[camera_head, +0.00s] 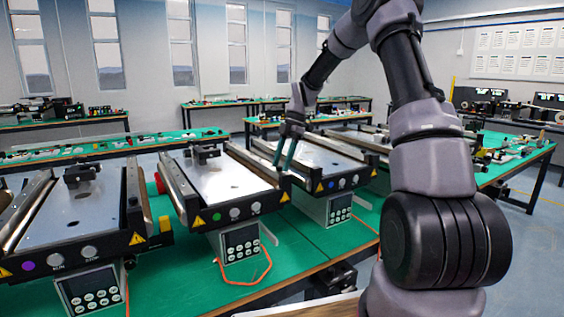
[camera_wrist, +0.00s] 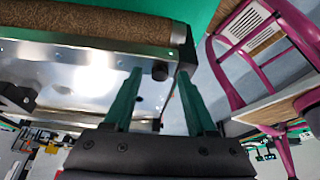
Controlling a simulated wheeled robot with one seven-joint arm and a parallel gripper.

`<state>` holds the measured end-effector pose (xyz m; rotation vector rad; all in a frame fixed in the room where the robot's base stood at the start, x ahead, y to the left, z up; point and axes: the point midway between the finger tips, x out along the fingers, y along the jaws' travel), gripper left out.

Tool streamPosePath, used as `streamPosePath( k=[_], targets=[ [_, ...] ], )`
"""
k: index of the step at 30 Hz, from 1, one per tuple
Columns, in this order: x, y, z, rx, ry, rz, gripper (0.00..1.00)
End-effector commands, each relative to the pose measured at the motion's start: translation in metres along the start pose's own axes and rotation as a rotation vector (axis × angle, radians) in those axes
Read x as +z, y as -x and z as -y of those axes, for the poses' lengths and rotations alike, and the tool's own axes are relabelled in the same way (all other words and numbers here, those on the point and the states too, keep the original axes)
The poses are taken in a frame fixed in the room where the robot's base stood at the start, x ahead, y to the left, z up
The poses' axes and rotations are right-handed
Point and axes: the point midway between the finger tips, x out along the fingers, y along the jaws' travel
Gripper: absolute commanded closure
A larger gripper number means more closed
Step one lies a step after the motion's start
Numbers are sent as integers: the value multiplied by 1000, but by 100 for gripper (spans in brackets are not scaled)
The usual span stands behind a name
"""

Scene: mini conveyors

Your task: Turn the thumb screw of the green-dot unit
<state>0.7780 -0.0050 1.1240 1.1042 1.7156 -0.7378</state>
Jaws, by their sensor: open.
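The green-dot unit (camera_head: 215,178) is the middle conveyor in the head view, with a green dot (camera_head: 220,216) on its front panel. My gripper (camera_head: 282,160) is at its right side, in the space before the blue-dot unit. In the wrist view my gripper (camera_wrist: 160,77) has two green fingers, open and apart. A small round black knob (camera_wrist: 160,71), likely the thumb screw, shows between the fingertips, near the end of a metal conveyor side. I cannot tell whether either finger touches it. The screw cannot be made out in the head view.
A purple-dot unit (camera_head: 72,215) stands to the left and a blue-dot unit (camera_head: 325,165) close to the right, leaving a narrow gap around my gripper. An orange cable (camera_head: 245,282) lies on the green table in front. A magenta-framed stool (camera_wrist: 230,60) shows in the wrist view.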

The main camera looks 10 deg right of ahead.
Motion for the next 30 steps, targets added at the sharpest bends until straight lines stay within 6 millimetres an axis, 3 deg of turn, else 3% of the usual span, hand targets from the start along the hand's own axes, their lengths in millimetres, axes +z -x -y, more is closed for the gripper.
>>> streamPosePath(
  k=[7,8,9,12,23,30],
  targets=[
    [0,-1,0,0,0,0,44],
    [0,-1,0,0,0,0,51],
    [0,-1,0,0,0,0,66],
    [0,-1,0,0,0,0,100],
    [0,0,0,13,-28,1,100],
    [0,0,2,63,-148,0,100]
  ],
)
